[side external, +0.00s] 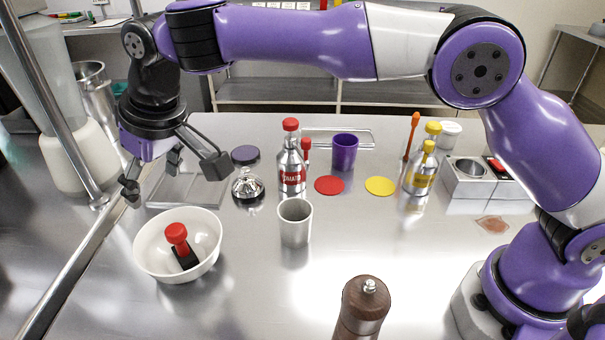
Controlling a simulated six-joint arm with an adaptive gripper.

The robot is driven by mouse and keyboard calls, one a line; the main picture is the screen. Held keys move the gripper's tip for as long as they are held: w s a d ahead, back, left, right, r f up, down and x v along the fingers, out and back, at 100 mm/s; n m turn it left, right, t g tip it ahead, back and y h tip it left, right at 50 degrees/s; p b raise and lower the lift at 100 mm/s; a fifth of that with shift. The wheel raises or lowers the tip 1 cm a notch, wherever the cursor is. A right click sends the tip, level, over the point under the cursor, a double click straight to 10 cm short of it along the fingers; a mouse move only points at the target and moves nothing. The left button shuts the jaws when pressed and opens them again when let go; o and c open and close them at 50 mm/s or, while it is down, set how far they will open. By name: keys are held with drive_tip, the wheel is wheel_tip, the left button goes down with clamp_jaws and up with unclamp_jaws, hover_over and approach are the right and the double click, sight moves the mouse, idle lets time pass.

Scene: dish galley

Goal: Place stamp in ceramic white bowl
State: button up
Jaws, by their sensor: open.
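The stamp (177,238), with a red knob handle and a black base, sits tilted inside the ceramic white bowl (146,254). The bowl stands upright on the steel counter at the left. My gripper (172,177) is open and empty above and behind the bowl, with its fingers spread apart. It is clear of the stamp and of the bowl's rim as far as this view shows.
A steel cup (295,222) stands right of the bowl, and a wooden pepper mill (361,308) stands in front. A metal rail (66,275) runs along the left.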

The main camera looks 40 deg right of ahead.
drive_tip(key=shift+d, duration=0.1)
drive_tip(key=s+d+r+m, duration=0.1)
drive_tip(key=s+d+r, duration=0.25)
drive_tip(key=d, duration=0.45)
drive_tip(key=s+d+r+m, duration=0.15)
drive_tip(key=d+r, duration=0.25)
drive_tip(key=d, duration=0.5)
drive_tip(key=s+d+f+m+h, duration=0.1)
drive_tip(key=s+d+f, duration=0.1)
drive_tip(key=s+d, duration=0.3)
drive_tip(key=s+d+f+m+t, duration=0.1)
drive_tip(key=s+d+f, duration=0.2)
drive_tip(key=s+d, duration=0.3)
drive_tip(key=s, duration=0.4)
drive_tip(key=shift+s+f+t+h, duration=0.25)
drive_tip(key=shift+s+t+h, duration=0.05)
drive_tip(key=shift+s+h, duration=0.1)
